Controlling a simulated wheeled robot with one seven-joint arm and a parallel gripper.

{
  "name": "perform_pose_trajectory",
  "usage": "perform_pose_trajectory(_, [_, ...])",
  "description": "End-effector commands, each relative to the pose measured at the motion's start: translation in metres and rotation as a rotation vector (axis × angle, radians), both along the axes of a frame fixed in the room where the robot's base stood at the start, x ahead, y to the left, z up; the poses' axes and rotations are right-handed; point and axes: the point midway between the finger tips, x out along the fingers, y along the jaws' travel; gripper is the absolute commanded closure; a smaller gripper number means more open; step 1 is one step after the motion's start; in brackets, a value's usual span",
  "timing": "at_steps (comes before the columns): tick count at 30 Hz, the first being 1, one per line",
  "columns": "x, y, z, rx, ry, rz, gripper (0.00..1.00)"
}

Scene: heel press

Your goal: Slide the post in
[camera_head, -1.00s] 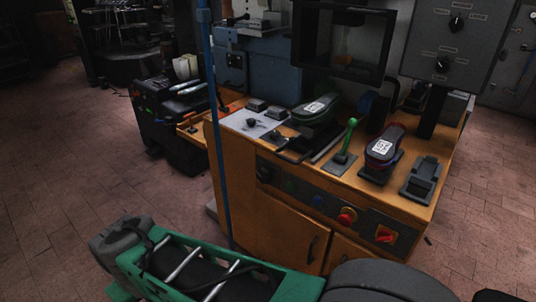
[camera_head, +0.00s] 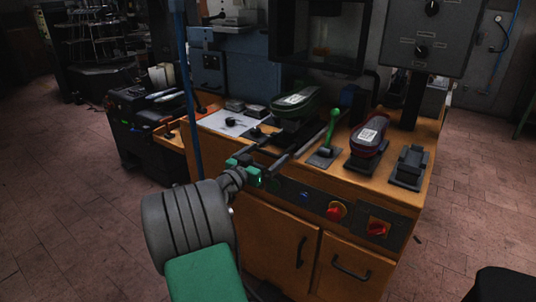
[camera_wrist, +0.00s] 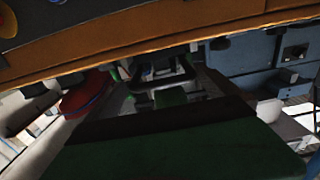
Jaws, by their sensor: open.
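The post with the green shoe (camera_head: 294,102) on it stands on the bench top, at the back of two dark rails (camera_head: 292,145) that run toward the bench's front edge. My gripper (camera_head: 250,170), with green parts, is open at the front edge, beside the front ends of the rails. The gap between its fingers is too small to make out, and I cannot tell whether it touches the rails. In the wrist view a large dark green shape (camera_wrist: 190,150) fills the bottom, and the bench edge (camera_wrist: 150,38) crosses the top.
A green-knobbed lever (camera_head: 331,128), a dark red shoe (camera_head: 370,135) on a stand and an empty dark stand (camera_head: 410,166) are to the right. The press frame (camera_head: 322,62) rises behind. A blue pole (camera_head: 188,95) stands left. Red knobs (camera_head: 337,211) are on the front panel.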

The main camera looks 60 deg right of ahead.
Motion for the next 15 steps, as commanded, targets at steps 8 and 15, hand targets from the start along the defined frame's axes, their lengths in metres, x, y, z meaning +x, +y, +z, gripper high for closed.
perform_pose_trajectory(8, [-0.0015, -0.0110, -0.0005, 0.002, 0.000, 0.001, 0.00])
perform_pose_trajectory(15, [-0.0015, -0.0107, -0.0004, 0.002, 0.000, 0.001, 0.13])
